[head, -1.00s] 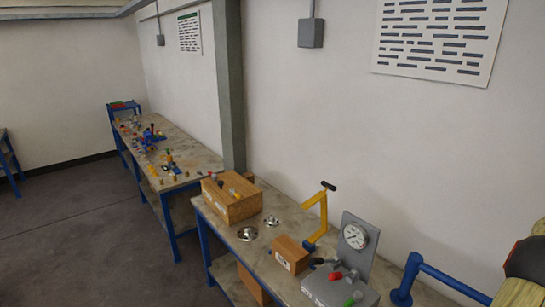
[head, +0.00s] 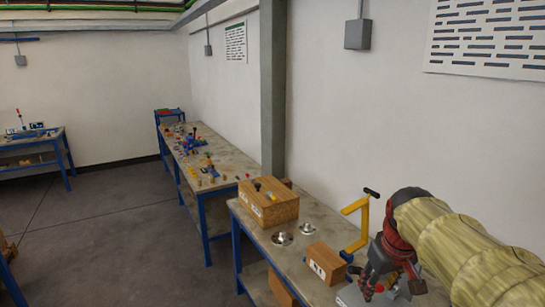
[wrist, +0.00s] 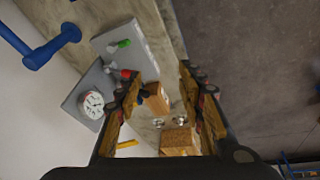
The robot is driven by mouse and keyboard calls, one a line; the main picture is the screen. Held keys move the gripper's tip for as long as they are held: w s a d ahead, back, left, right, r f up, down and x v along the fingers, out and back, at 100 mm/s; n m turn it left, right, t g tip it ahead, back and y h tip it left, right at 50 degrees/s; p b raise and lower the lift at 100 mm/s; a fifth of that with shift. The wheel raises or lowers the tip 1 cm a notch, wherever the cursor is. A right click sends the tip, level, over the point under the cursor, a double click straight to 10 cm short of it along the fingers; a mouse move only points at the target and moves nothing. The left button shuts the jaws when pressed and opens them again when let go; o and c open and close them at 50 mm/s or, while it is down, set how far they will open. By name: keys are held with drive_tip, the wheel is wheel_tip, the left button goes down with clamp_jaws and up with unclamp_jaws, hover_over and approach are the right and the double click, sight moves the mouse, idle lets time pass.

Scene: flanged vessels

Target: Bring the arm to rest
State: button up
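My gripper (head: 388,283) shows at the lower right of the head view, at the end of my sleeved arm, in front of the gauge unit. In the wrist view my gripper (wrist: 158,92) has its two fingers spread wide apart. Nothing is held between them; the bench and its objects show through the gap. The gripper looks to be above the bench (head: 330,237), but the exact height is hard to judge. The gauge unit (wrist: 92,100) with a white dial lies to the left of the fingers in the wrist view.
A wooden box (head: 270,207), metal flanges (head: 282,239), a small wooden block (head: 325,262) and a yellow crank (head: 357,222) stand on the bench. A blue bracket (wrist: 45,47) shows in the wrist view. A second bench (head: 205,165) lies farther back. The floor at left is open.

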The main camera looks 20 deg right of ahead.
drive_tip(key=s+a+f+t+y+b, duration=0.1)
drive_tip(key=s+a+f, duration=0.3)
drive_tip(key=a, duration=0.6)
drive_tip(key=s+a+f+n+t+b, duration=0.1)
drive_tip(key=s+a+f+b, duration=0.2)
drive_tip(key=s+a, duration=0.3)
drive_tip(key=a+f, duration=0.1)
drive_tip(key=a, duration=0.4)
drive_tip(key=shift+f+y+b, duration=0.2)
drive_tip(key=shift+y+b, duration=0.1)
drive_tip(key=shift+y, duration=0.1)
drive_tip(key=shift+c, duration=1)
drive_tip(key=shift+s+d, duration=0.1)
